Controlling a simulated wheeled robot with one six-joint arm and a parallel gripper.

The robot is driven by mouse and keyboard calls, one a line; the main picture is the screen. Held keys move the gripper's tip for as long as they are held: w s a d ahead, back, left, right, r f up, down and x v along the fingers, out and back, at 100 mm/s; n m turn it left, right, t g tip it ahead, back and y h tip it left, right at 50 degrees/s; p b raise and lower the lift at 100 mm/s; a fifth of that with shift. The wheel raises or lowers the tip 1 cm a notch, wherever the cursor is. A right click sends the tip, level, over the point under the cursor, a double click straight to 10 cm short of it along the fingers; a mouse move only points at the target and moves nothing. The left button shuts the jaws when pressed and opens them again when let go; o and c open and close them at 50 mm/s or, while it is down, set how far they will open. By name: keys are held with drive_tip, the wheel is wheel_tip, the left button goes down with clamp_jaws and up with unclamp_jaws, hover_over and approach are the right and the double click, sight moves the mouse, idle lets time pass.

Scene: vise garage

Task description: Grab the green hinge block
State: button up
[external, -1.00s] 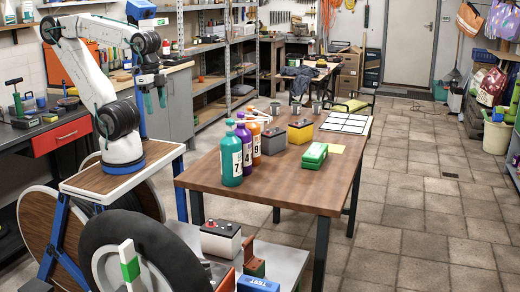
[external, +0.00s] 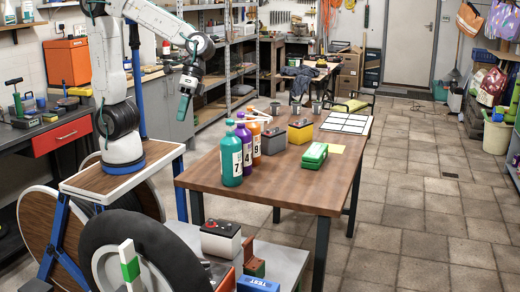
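I cannot tell for certain which green piece is the hinge block. A green block with a pale top (external: 314,155) lies on the wooden table. Another green block (external: 130,269) is on a white upright bar in front of the black tyre. My gripper (external: 183,108) hangs in the air left of the table, well above and apart from all of these. Its fingers overlap in this view, so its opening is hidden. I see nothing held in it.
The low bench holds a red-topped battery (external: 221,239) and a blue box (external: 257,285). Floor to the right is clear.

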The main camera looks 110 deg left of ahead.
drive_tip(key=w+d+f+n+g+h, duration=0.1)
drive_tip(key=w+d+f+n+h, duration=0.2)
drive_tip(key=w, duration=0.5)
drive_tip(key=w+d+f+n+h, duration=0.1)
drive_tip(key=w+d+f+n, duration=0.1)
drive_tip(key=w+d+f, duration=0.45)
drive_tip(key=n+h, duration=0.5)
drive_tip(key=n, duration=0.2)
approach(249, 250)
drive_tip(key=s+d, duration=0.2)
drive_tip(key=d, duration=0.1)
drive_tip(key=shift+t, duration=0.4)
drive_tip(key=x, duration=0.4)
drive_tip(key=f+x, duration=0.1)
drive_tip(key=x, duration=0.2)
drive_tip(key=shift+w+a, duration=0.15)
drive_tip(key=shift+w, duration=0.25)
clamp_jaws()
